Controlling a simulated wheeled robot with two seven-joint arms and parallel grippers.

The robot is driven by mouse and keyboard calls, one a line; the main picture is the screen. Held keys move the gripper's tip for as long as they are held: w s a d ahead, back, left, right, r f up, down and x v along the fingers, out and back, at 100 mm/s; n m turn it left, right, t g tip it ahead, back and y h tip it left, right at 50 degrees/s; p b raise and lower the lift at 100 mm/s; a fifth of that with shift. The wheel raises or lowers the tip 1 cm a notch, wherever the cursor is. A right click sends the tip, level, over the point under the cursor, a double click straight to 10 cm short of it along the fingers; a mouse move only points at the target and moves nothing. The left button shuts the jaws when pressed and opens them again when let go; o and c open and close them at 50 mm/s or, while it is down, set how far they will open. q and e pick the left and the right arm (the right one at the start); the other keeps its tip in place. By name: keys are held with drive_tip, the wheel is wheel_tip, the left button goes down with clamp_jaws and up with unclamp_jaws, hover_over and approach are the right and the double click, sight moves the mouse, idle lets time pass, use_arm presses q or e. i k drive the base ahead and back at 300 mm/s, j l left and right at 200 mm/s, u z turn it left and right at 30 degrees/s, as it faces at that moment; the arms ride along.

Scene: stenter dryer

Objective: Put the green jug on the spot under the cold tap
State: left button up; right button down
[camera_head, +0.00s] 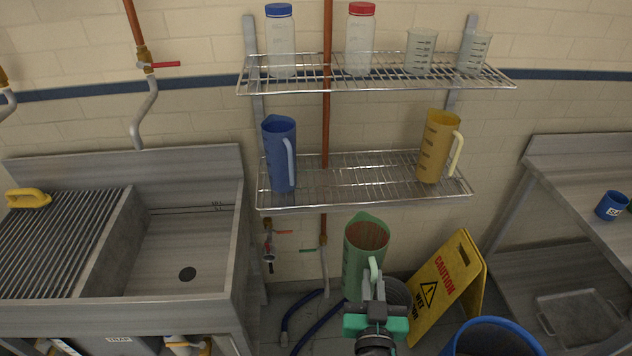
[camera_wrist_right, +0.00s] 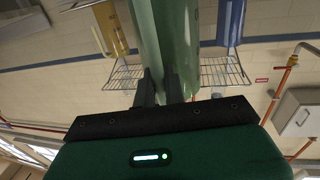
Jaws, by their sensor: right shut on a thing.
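The green jug (camera_head: 362,262) is upright in the head view, below the wire shelves and in front of the wall. My right gripper (camera_head: 373,292) is shut on its handle side. In the right wrist view the green jug (camera_wrist_right: 171,40) rises from between the dark fingers of my right gripper (camera_wrist_right: 163,88). A red-lever tap (camera_head: 278,232) is further left, and another red-lever tap (camera_head: 160,65) is above the sink. None is readably marked cold. My left gripper is not in view.
A blue jug (camera_head: 280,155) and a yellow jug (camera_head: 438,147) stand on the lower wire shelf (camera_head: 350,180). A yellow caution sign (camera_head: 448,285) and a blue bin (camera_head: 490,338) are right of the held jug. The steel sink (camera_head: 190,250) is left. A blue hose (camera_head: 318,318) lies on the floor.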

sight(49, 236)
drive_tip(key=j+u, duration=0.15)
drive_tip(key=u, duration=0.3)
drive_tip(key=j+u, duration=0.1)
drive_tip(key=u, duration=0.35)
drive_tip(key=i+j+u, duration=0.2)
drive_tip(key=j, duration=0.2)
drive_tip(key=i+j+u, duration=0.2)
drive_tip(key=j, duration=0.25)
drive_tip(key=i+j+u, duration=0.2)
drive_tip(key=j, duration=0.15)
drive_tip(key=i+j, duration=0.25)
drive_tip(key=j, duration=0.15)
drive_tip(key=i+j, duration=0.25)
drive_tip(key=j, duration=0.1)
